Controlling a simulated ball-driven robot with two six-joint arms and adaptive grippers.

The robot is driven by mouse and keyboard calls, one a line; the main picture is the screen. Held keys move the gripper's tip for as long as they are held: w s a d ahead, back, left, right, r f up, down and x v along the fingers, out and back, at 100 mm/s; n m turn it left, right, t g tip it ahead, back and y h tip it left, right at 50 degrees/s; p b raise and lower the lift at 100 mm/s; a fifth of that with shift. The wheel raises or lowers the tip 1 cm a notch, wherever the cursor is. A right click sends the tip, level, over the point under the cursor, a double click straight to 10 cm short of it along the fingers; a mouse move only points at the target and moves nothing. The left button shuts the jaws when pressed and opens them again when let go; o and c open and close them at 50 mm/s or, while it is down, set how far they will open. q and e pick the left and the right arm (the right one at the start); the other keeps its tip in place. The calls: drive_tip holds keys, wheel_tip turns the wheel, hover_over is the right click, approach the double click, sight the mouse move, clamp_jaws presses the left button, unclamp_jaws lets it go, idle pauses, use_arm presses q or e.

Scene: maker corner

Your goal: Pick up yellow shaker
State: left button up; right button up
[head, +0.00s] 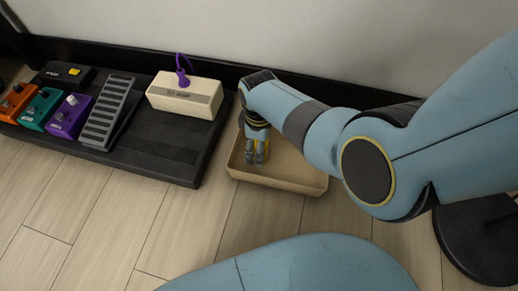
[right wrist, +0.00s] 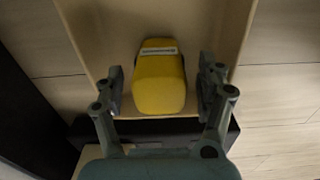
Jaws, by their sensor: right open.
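The yellow shaker (right wrist: 160,84) is a rounded yellow block with a pale label strip. It lies in a shallow beige tray (head: 280,179), close to one of the tray's walls. In the head view only a sliver of yellow shows behind my right gripper (head: 256,160), which points down into the tray. In the right wrist view my right gripper (right wrist: 165,97) is open, with one finger on each side of the shaker and a small gap to each. My left gripper is not in view.
Left of the tray is a black pedalboard (head: 160,155) with a grey treadle pedal (head: 107,112), several coloured pedals and a cream box (head: 185,95) with a purple item (head: 182,76) on top. A wall stands behind. A round black base (head: 480,235) is at right.

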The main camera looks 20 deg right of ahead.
drive_tip(key=c, duration=1.3)
